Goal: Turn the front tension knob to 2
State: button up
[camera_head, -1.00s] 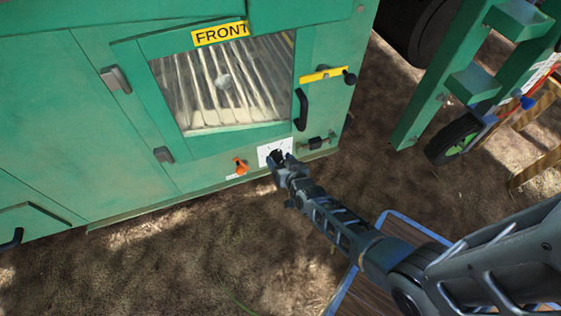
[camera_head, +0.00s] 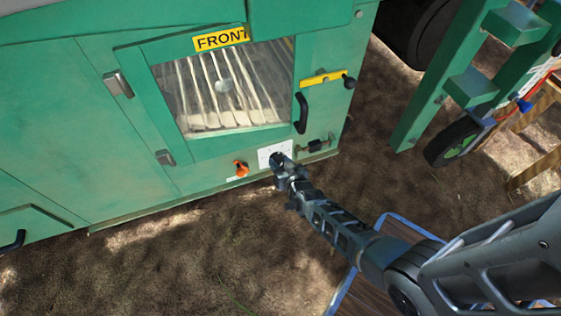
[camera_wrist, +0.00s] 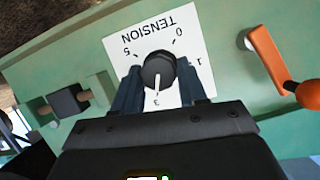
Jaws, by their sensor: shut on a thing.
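The front tension knob (camera_wrist: 159,70) is black and round with a white pointer line. It sits on a white dial plate (camera_wrist: 188,24) marked TENSION, upside down in the wrist view. The 0, 1, 3 and 5 marks show. The pointer aims down the picture at the 3. The 2 mark cannot be seen, and my right-hand finger covers part of the plate between 1 and 3. My gripper (camera_wrist: 158,80) is shut on the knob, one finger on each side. In the head view my gripper (camera_head: 280,160) is at the plate (camera_head: 268,151), low on the green machine.
An orange handle (camera_wrist: 283,66) is beside the plate; it also shows in the head view (camera_head: 241,169). A black latch (camera_wrist: 70,101) lies on the other side. The window (camera_head: 222,88) under the FRONT label is above. A wheeled green frame (camera_head: 470,85) stands right.

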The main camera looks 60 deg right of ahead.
jog(key=n+p, duration=0.1)
jog(key=p, duration=0.1)
jog(key=shift+a+r+g+h+p, duration=0.1)
jog(key=shift+r+g+h+p, duration=0.2)
jog(key=shift+p, duration=0.05)
jog(key=shift+w+a+f+n+h+p, duration=0.1)
jog(key=shift+n+h+p, duration=0.2)
jog(key=shift+n+p, duration=0.3)
jog(key=shift+a+f+n+g+h, duration=0.1)
jog(key=shift+f+n+g+h, duration=0.2)
jog(key=shift+n+g+h, duration=0.55)
jog(key=shift+w+n+h+b, duration=0.1)
jog(key=shift+n+h+b, duration=0.45)
jog(key=shift+n, duration=0.8)
jog(key=o, duration=1)
jog(key=shift+a, duration=0.1)
